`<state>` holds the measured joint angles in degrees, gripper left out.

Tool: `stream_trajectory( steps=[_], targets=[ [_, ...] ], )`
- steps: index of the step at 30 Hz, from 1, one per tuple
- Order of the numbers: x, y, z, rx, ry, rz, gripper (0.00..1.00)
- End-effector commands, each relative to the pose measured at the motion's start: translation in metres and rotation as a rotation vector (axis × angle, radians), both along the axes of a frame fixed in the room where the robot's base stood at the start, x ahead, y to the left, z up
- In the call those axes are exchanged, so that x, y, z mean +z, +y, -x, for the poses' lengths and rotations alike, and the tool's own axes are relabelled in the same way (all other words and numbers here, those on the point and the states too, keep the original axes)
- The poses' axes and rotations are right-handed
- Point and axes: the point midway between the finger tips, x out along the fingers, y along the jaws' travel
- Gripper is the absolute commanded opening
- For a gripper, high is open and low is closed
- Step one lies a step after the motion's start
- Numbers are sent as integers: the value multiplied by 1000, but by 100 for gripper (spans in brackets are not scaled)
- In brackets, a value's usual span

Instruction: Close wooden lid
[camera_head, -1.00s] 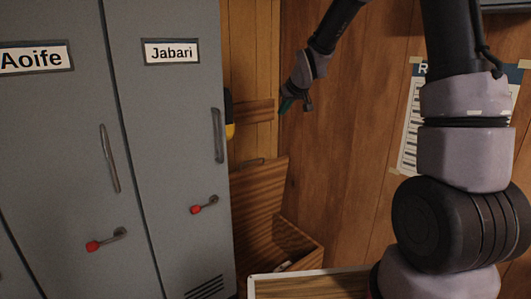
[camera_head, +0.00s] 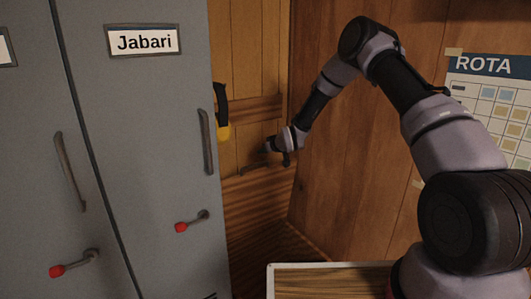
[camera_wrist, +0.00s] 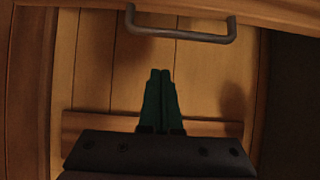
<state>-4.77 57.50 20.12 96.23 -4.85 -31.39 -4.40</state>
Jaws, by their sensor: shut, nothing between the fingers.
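The wooden lid (camera_head: 252,200) stands raised against the plank wall in the corner, right of the lockers, in the head view. Its grey bar handle (camera_wrist: 182,36) shows at the top of the wrist view, on a wooden edge. My gripper (camera_wrist: 161,72) is shut and empty, with its green fingers side by side, pointing toward the handle. A gap shows between the fingertips and the handle in that view. In the head view my gripper (camera_head: 272,147) is near the lid's upper edge. Contact cannot be told there. The box below the lid is dark and partly hidden.
Grey lockers (camera_head: 150,130) with bar handles and red-tipped levers stand close on the left. A black and yellow object (camera_head: 222,112) hangs behind them. A pale-rimmed wooden surface (camera_head: 330,266) lies in front at the lower right. The wood wall (camera_head: 335,200) borders the right.

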Motion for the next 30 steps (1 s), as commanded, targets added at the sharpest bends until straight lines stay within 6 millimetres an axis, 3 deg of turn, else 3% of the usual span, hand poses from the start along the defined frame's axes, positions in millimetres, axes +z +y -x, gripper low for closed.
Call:
stream_trajectory(
  steps=[12,21,30],
  targets=[
    [-37,33,-48,0,0,0,0],
    [-46,14,-22,-1,2,0,0],
    [-48,10,-16,-1,1,0,0]
  ],
)
